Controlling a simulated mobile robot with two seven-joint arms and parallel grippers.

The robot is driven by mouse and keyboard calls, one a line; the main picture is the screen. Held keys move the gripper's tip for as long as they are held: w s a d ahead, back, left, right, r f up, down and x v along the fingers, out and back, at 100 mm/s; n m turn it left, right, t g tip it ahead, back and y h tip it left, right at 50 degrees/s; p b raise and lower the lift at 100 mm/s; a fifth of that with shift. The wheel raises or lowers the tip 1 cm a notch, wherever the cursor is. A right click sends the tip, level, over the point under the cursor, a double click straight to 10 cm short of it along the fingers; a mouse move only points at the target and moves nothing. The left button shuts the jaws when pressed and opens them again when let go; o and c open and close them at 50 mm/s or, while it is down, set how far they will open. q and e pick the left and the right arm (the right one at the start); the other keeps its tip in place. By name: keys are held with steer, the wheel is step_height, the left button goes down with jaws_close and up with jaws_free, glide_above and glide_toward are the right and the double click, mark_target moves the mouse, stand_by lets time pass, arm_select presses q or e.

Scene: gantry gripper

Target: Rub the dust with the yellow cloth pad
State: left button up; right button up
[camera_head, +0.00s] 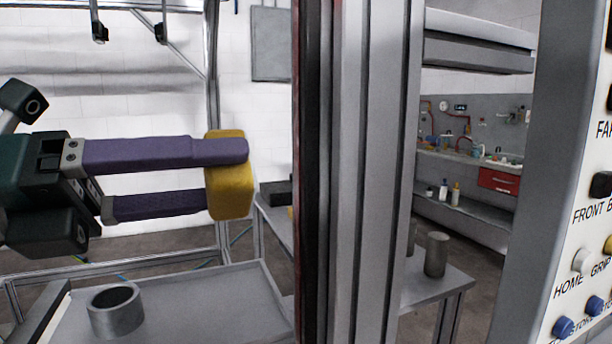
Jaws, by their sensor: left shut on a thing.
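The yellow cloth pad (230,192) is a thick, rounded yellow block. My left gripper (225,178) comes in from the left with two long purple fingers. It is shut on the pad, one finger across its upper part and the other against its left side lower down. The pad is held in the air, above the level of the grey table, and touches nothing else that I can see. I cannot make out any dust in this view. My right gripper is not in view.
A grey tray-like table (200,300) with a metal ring (116,310) lies below. A tall metal post (365,170) stands right of the pad. A control panel (580,250) is at far right. A metal cylinder (436,254) stands on a table behind.

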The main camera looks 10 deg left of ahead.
arm_select(q)
steer(key=shift+s+a, duration=0.25)
steer(key=shift+a, duration=0.15)
steer(key=shift+a, duration=0.1)
steer(key=shift+b+v, duration=0.4)
steer(key=shift+v, duration=0.65)
steer(key=shift+s+a, duration=0.25)
steer(key=shift+a, duration=0.05)
